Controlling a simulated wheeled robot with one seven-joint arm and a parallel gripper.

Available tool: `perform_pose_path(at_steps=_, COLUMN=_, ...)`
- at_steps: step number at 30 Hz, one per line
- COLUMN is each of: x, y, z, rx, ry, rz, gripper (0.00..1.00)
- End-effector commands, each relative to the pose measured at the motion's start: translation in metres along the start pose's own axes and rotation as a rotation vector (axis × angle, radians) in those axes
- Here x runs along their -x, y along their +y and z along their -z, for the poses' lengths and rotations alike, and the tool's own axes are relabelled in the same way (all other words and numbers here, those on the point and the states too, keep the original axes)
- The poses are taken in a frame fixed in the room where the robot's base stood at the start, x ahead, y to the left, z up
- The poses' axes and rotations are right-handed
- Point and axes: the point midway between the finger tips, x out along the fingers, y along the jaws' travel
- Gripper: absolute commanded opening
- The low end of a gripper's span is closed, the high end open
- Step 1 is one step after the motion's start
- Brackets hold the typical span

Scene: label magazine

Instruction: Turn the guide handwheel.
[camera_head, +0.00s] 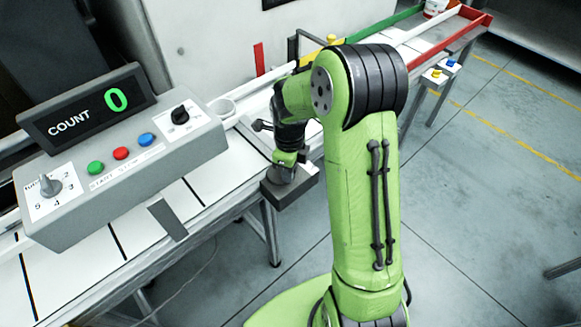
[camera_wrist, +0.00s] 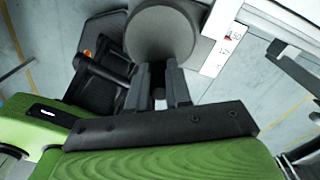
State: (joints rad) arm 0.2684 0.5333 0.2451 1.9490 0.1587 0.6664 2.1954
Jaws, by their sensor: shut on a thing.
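The guide handwheel (camera_wrist: 162,33) is a round dark grey disc at the top middle of the wrist view. The two dark fingers of my gripper (camera_wrist: 159,88) point at its near edge and are shut on a small part there, which I take to be the handwheel's grip. The fingers cover most of that part. A white scale with printed numbers (camera_wrist: 232,36) lies just right of the disc. In the head view my green arm reaches down at the conveyor's front edge. The arm hides the fingers, and I cannot make out the handwheel there.
A grey control box (camera_head: 125,165) with buttons, knobs and a display (camera_head: 88,112) reading "COUNT 0" stands left on the white conveyor (camera_head: 75,258). A red-and-green-edged tray (camera_head: 478,22) lies at the back right.

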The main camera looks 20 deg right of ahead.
Motion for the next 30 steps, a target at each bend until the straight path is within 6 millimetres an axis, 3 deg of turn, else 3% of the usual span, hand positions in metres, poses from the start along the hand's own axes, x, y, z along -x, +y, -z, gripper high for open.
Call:
perform_pose_path(at_steps=10, x=-0.0002, y=0.0049, z=-0.0019, rx=-0.131, ry=-0.001, rz=-0.003, gripper=0.0)
perform_pose_path(at_steps=26, x=-0.0001, y=0.0057, z=-0.0025, rx=-0.152, ry=-0.002, rz=-0.003, gripper=0.0)
perform_pose_path(at_steps=27, x=0.0, y=0.0058, z=-0.0026, rx=-0.151, ry=-0.002, rz=-0.003, gripper=0.22)
perform_pose_path(at_steps=30, x=-0.0001, y=0.0055, z=-0.0024, rx=-0.152, ry=-0.002, rz=-0.003, gripper=0.37)
